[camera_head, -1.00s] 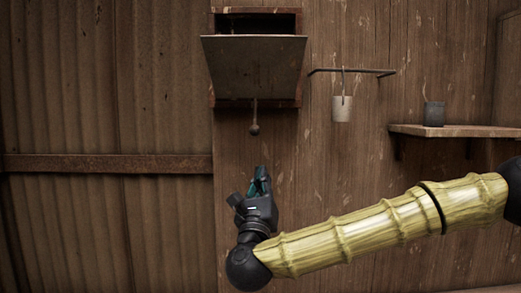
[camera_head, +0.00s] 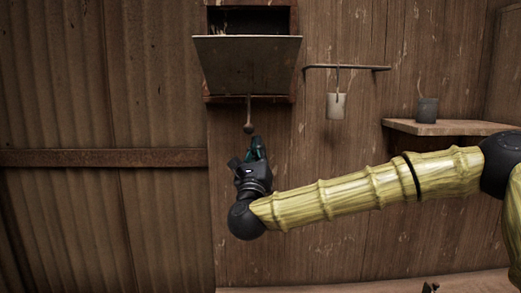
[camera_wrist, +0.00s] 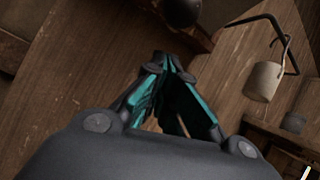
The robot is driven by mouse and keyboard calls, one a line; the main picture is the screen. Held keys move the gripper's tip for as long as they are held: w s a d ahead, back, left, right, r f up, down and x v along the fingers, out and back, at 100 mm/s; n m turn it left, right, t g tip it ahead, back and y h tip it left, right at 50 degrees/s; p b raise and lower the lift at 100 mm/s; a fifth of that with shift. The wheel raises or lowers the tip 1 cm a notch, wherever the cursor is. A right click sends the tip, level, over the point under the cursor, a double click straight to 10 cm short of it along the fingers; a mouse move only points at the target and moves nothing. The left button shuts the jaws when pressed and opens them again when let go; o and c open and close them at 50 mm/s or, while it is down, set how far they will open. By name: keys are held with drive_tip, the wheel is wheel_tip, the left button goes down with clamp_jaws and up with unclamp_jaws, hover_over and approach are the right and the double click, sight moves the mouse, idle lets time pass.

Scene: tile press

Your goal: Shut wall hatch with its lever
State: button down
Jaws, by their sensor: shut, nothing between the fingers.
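The wall hatch is a grey flap (camera_head: 246,66) on a wooden frame (camera_head: 290,18), tilted outward at the bottom of its opening, with the dark gap above it showing. A thin lever with a dark round knob (camera_head: 248,129) hangs below the flap. My gripper (camera_head: 257,146) is shut and empty, just below and slightly right of the knob, fingers pointing up. In the wrist view the shut fingertips (camera_wrist: 170,62) show, and the dark knob (camera_wrist: 182,10) is at the top edge, beyond them. Whether fingertips and knob touch cannot be told.
A pale cup (camera_head: 336,106) hangs from a metal rail (camera_head: 350,68) right of the hatch. A dark mug (camera_head: 428,110) stands on a wooden shelf (camera_head: 450,127) farther right. Corrugated metal wall (camera_head: 100,90) fills the left.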

drive_tip(key=shift+s+a+r+p, duration=0.4)
drive_tip(key=shift+s+r+p, duration=0.1)
drive_tip(key=shift+s+r, duration=0.3)
drive_tip(key=shift+s, duration=0.1)
drive_tip(key=shift+d, duration=0.1)
